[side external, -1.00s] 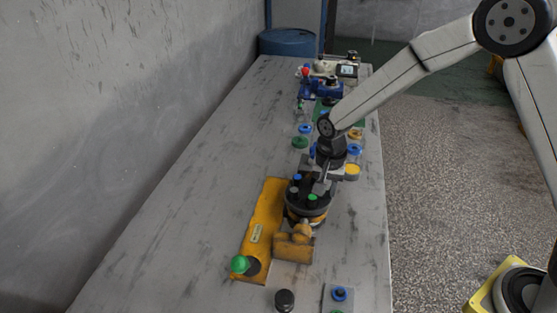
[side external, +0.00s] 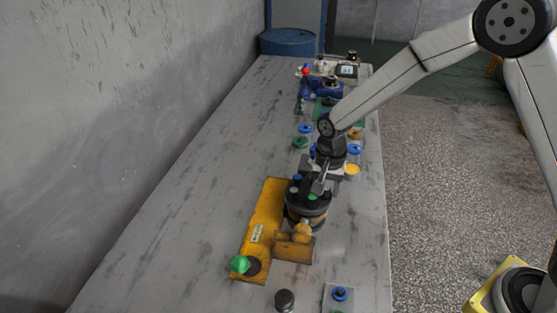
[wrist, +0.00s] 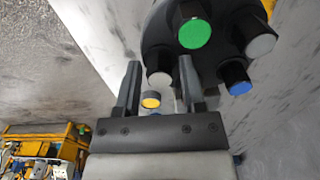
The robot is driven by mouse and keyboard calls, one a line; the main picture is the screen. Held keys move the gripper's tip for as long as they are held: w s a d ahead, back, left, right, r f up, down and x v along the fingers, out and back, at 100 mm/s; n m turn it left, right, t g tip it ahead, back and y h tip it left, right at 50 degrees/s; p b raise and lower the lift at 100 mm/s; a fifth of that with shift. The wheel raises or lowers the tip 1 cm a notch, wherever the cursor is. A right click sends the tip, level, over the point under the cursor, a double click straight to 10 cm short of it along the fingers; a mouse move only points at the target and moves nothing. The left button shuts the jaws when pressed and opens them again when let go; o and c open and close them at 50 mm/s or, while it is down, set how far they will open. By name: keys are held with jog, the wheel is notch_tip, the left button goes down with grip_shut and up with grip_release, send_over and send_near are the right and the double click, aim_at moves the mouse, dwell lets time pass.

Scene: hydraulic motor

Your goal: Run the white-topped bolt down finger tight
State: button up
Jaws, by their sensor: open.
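The black round motor head (side external: 308,207) stands on the yellow base, with colour-topped bolts on it. In the wrist view a whitish bolt top (wrist: 159,79) shows between the fingers of my gripper (wrist: 160,75), partly hidden. My gripper is open, its fingers on either side of that top; I cannot tell whether they touch it. It also shows in the side view at the motor's far right edge (side external: 319,187). A green top (wrist: 194,33), a blue top (wrist: 240,88) and another pale grey top (wrist: 262,45) stand on the same head.
The yellow base (side external: 262,225) carries a green knob (side external: 240,263). A black knob (side external: 285,300) and a blue-knobbed plate (side external: 340,295) lie in front. Coloured rings and a blue device (side external: 322,90) stand behind my gripper. The table's left side is clear.

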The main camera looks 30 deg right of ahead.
jog(key=shift+r, duration=0.2)
jog(key=shift+r, duration=3.8)
jog(key=s+d+f+n+t, duration=0.1)
jog(key=s+d+n, duration=0.2)
jog(key=s, duration=0.5)
jog(key=s+d+f+n+t, duration=0.1)
jog(key=s+d+n, duration=0.2)
jog(key=s+n, duration=0.3)
jog(key=shift+s+d+t, duration=0.3)
jog(key=shift+s+d, duration=0.05)
jog(key=shift+s, duration=0.5)
